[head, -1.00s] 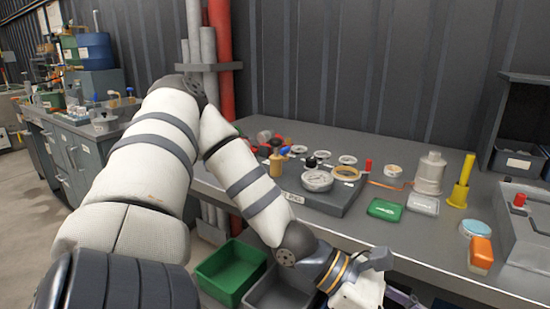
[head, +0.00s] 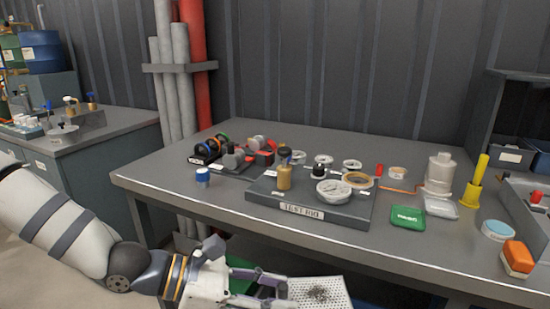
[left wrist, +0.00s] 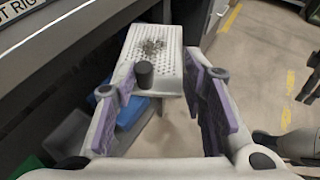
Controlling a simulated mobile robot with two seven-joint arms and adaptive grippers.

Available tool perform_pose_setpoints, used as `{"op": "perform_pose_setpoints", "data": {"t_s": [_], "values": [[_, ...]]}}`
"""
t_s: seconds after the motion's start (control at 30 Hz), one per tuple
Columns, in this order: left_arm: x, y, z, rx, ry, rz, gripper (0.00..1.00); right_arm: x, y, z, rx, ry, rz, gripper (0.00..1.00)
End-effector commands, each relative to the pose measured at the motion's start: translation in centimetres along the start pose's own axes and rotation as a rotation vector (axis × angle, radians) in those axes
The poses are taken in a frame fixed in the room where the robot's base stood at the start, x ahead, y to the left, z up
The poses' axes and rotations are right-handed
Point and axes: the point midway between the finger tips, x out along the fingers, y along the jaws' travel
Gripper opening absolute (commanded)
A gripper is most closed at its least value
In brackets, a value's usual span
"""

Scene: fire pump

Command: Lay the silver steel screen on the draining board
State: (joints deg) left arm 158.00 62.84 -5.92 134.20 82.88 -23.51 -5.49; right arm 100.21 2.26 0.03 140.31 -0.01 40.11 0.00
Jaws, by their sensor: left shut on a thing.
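The silver steel screen (head: 334,287) is a pale perforated plate with a patch of dark debris on it. It is at the bottom of the head view, in front of the bench's front edge. My left gripper (head: 284,290) is shut on its near end. In the left wrist view, the screen (left wrist: 165,75) extends away between the two purple-padded fingers of the left gripper (left wrist: 157,84), with a short dark cylinder (left wrist: 144,74) near its near end. I cannot make out a draining board in these frames.
The grey bench (head: 230,215) holds a test rig (head: 310,205) with gauges, a green box (head: 407,217) and an orange block (head: 516,258). Green and blue bins (left wrist: 130,110) lie below the screen.

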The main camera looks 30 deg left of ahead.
Motion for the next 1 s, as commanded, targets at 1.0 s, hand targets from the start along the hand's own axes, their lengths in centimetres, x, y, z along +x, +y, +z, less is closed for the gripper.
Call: {"op": "perform_pose_setpoints", "data": {"t_s": [1.0], "values": [[-4.9, 4.2, 8.6, -0.046, -0.015, 0.161, 0.06, -2.7, -0.1, -1.9, 0.000, 0.088, -0.003, 0.40]]}}
